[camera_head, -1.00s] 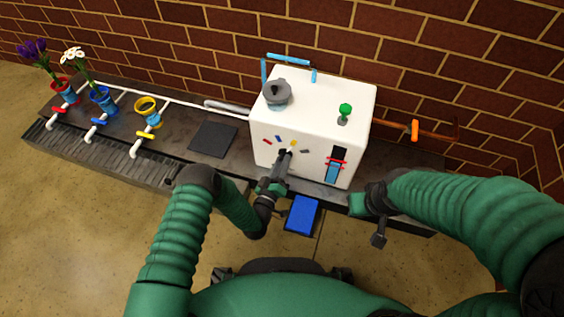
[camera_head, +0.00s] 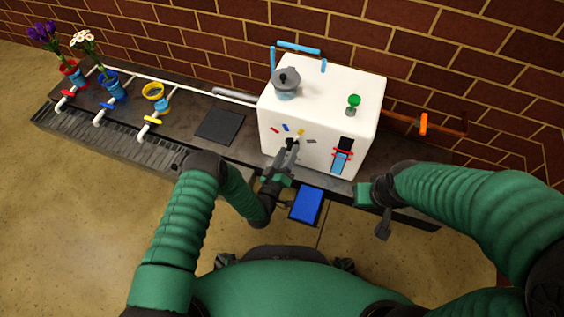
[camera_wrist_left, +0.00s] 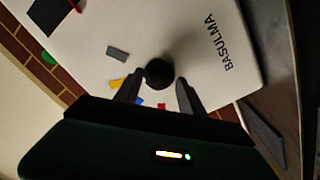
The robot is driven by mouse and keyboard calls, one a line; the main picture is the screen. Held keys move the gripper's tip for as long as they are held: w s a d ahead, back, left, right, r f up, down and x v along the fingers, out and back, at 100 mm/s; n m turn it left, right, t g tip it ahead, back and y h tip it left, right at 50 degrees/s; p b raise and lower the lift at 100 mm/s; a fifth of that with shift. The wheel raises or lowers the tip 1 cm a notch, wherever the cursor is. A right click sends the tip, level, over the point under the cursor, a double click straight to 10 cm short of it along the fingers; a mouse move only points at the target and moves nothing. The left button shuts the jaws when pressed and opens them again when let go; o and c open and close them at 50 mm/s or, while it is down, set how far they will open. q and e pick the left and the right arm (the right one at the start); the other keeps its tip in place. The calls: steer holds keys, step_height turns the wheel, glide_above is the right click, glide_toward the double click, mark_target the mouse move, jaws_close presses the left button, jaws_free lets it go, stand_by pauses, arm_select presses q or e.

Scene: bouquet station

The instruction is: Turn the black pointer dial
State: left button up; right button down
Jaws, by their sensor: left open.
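The black pointer dial (camera_wrist_left: 159,73) is a round dark knob on the front of the white machine (camera_head: 318,112). Small coloured marks in red, blue, yellow and grey sit around it. My left gripper (camera_head: 290,150) is at the machine's front and partly hides the dial in the head view. In the left wrist view its two fingers (camera_wrist_left: 160,84) are open, one on each side of the dial; I cannot tell if they touch it. The dial's pointer direction cannot be made out. My right gripper (camera_head: 370,195) is apart from the machine, at lower right; its fingers are unclear.
A blue tray (camera_head: 307,205) lies below the machine front. A lever with a blue handle and red marks (camera_head: 342,157), a green knob (camera_head: 354,100) and a grey lidded pot (camera_head: 286,79) are on the machine. Flower vases and taps (camera_head: 110,88) stand left.

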arm_select(q)
steer(key=p+v, duration=0.7)
steer(key=v, duration=0.9)
steer(key=shift+s+p, duration=0.25)
steer(key=shift+p, duration=0.05)
steer(key=shift+a, duration=0.1)
